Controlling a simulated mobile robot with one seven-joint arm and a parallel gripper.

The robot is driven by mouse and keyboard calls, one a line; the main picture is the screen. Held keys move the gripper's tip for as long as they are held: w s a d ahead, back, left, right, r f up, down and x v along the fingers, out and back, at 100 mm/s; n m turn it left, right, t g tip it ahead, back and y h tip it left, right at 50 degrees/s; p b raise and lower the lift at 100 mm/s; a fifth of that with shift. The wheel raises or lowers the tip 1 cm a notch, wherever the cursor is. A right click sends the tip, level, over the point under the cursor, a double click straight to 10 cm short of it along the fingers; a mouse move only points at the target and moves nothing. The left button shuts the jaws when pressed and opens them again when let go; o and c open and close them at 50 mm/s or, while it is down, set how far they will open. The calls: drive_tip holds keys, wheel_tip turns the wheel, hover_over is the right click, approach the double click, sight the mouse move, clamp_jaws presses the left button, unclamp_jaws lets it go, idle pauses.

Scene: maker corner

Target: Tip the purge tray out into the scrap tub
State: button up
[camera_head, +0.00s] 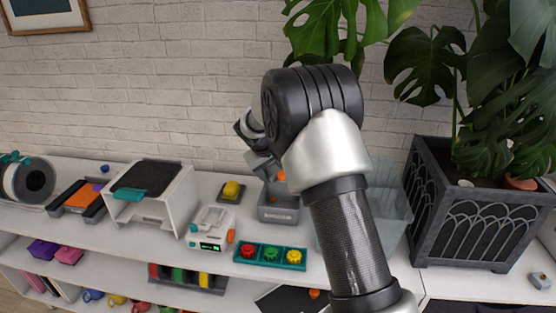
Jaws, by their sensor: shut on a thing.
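My gripper (252,145) is at the end of my raised arm, in the middle of the view. It is shut on a small grey piece that looks like the purge tray (261,165), which appears tilted; my wrist hides part of it. A small orange bit (281,176) shows just beside and below the held tray; I cannot tell whether it touches it. Below stands an open grey tub (279,214) with a label on its front, which looks like the scrap tub. Its inside is mostly hidden.
A translucent bin (396,215) stands partly behind my forearm. A green tray with coloured knobs (270,256), a white device (210,228) and a yellow-topped block (231,191) are near the tub. A large planter (480,215) blocks the right side.

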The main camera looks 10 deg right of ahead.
drive_tip(key=shift+d+r+m+g+y+p, duration=0.15)
drive_tip(key=shift+r+y+p, duration=0.6)
drive_tip(key=shift+p, duration=1.4)
drive_tip(key=shift+r+m+g+y+p, duration=0.35)
drive_tip(key=shift+y+p, duration=0.7)
drive_tip(key=shift+p, duration=1.1)
drive_tip(key=shift+y, duration=0.6)
